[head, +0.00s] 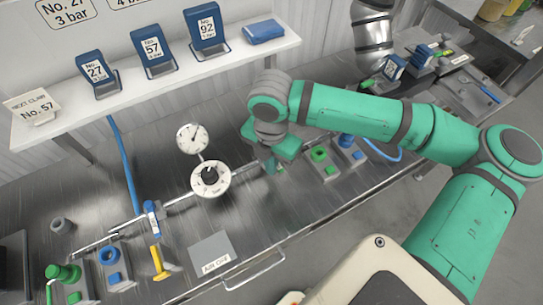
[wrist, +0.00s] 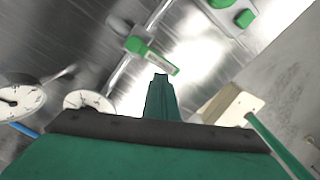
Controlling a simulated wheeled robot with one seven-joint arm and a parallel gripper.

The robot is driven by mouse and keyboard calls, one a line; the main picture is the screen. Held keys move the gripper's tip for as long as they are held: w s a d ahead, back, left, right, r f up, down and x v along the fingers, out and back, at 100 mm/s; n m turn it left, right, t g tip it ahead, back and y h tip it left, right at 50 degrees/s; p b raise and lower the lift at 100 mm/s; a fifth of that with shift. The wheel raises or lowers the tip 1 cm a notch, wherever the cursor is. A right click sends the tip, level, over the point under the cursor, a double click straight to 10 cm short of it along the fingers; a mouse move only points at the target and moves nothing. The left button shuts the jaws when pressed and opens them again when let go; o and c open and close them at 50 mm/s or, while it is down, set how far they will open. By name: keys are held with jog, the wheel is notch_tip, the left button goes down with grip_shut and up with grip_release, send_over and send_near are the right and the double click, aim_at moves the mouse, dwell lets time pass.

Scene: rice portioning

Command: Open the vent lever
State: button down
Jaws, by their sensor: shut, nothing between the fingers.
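A green lever (wrist: 152,55) with a pale label lies across a metal pipe in the wrist view; its lettering is too small to read. My gripper (wrist: 161,80) is shut and empty, its fingertips just below this lever in the picture; I cannot tell whether they touch. In the head view my gripper (head: 270,168) is low over the bench, right of the dials, and my arm hides most of that spot. A blue lever (head: 152,219) and a yellow lever (head: 157,260) stand on the bench at the left. No label marks which lever is the vent.
A white gauge (head: 193,138) and a round dial (head: 210,179) stand left of my gripper. A green fitting (head: 319,154) is close on its right. The shelf (head: 200,68) with blue tagged blocks runs behind. An "AIR OFF" plate (head: 212,254) lies in front; bench there is mostly clear.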

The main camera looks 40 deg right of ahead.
aim_at(281, 166)
jog(key=shift+s+d, duration=0.1)
jog(key=shift+d, duration=0.25)
jog(key=shift+s+d, duration=0.1)
jog(key=shift+s+d, duration=0.15)
jog(key=shift+d, duration=1.95)
